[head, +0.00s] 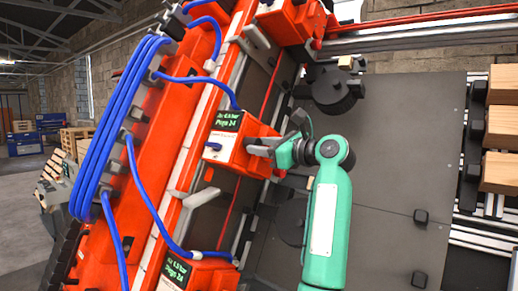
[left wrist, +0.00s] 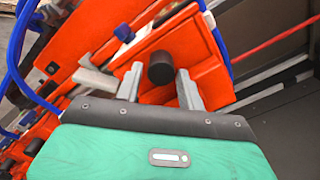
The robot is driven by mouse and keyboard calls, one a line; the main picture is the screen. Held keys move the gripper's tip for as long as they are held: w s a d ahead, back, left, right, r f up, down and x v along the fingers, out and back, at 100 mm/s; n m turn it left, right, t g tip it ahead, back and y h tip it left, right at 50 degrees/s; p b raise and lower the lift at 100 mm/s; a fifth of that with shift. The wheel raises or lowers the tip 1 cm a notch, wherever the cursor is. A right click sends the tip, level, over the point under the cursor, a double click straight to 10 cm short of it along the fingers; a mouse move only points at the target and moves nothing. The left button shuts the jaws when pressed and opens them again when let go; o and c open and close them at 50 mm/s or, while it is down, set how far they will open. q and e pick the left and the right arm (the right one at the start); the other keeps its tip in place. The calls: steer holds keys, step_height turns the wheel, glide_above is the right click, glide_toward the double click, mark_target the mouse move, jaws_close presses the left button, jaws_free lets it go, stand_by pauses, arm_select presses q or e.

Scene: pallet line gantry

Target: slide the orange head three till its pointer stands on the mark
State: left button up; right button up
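An orange head (head: 240,155) with a small dark display sits on the long slanted rail (head: 183,165) in the head view. I cannot read which number it bears. My left gripper (head: 275,148) is at its right side. In the left wrist view, the two grey fingers of my left gripper (left wrist: 160,88) stand apart on either side of a black knob (left wrist: 160,68) on the orange head (left wrist: 168,45). Gaps show between fingers and knob. The pointer and the mark cannot be made out. My right gripper is not in view.
Another orange head (head: 200,272) sits lower on the rail, and one more (head: 290,20) sits at the top. Blue hoses (head: 118,120) loop along the left. Dark plates (head: 400,150) lie to the right, with wooden blocks (head: 502,122) at the far right.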

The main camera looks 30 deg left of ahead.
arm_select(q)
steer(key=s+d+b, duration=0.1)
steer(key=d+b, duration=0.3)
steer(key=d, duration=0.8)
steer(key=shift+d+b, duration=0.2)
steer(key=shift+b, duration=0.2)
